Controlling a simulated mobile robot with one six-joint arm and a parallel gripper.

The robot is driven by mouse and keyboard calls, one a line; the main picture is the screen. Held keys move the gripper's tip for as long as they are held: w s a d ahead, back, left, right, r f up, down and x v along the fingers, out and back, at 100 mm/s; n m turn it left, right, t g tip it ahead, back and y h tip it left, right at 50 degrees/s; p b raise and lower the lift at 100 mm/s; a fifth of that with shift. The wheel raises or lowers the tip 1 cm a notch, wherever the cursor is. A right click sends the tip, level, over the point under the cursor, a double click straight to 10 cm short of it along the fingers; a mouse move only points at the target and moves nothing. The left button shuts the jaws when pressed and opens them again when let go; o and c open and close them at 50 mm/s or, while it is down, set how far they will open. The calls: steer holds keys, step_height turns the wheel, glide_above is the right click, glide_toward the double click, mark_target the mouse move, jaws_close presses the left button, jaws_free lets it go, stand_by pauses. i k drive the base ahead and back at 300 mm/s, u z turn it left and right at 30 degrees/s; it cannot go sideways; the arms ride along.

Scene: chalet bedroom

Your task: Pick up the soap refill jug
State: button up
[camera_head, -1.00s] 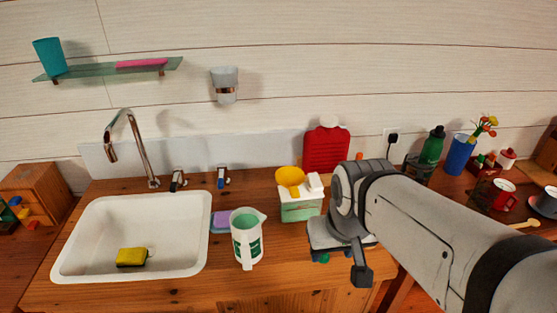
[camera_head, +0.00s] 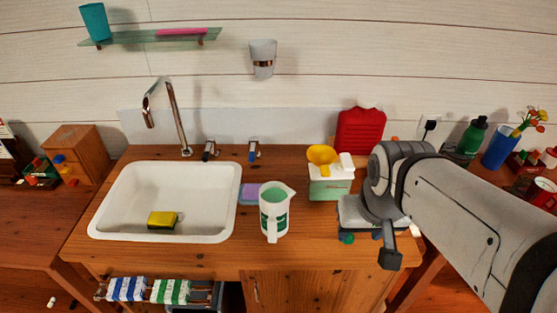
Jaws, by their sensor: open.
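The soap refill jug appears to be the white jug (camera_head: 274,222) with green inside and a green label. It stands upright on the wooden counter, right of the sink, with its handle towards me and spout to the right. My gripper (camera_head: 369,236) is to the right of the jug, apart from it, over the right part of the counter. It holds nothing that I can see. Its jaws are mostly hidden by its own body and wrist, and small green and blue bits show under it.
A dispenser box (camera_head: 330,184) with a yellow funnel (camera_head: 322,155) stands between jug and gripper, farther back. A purple sponge (camera_head: 249,193) lies close behind the jug. The white sink (camera_head: 120,215) holds a yellow sponge (camera_head: 162,219). A red container (camera_head: 360,130) stands at the wall. Counter in front of the jug is clear.

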mark_target(274, 197)
steer(key=z, duration=2.05)
steer(key=k, duration=1.7)
steer(key=u, duration=0.8)
steer(key=i, duration=0.5)
steer(key=u, duration=0.1)
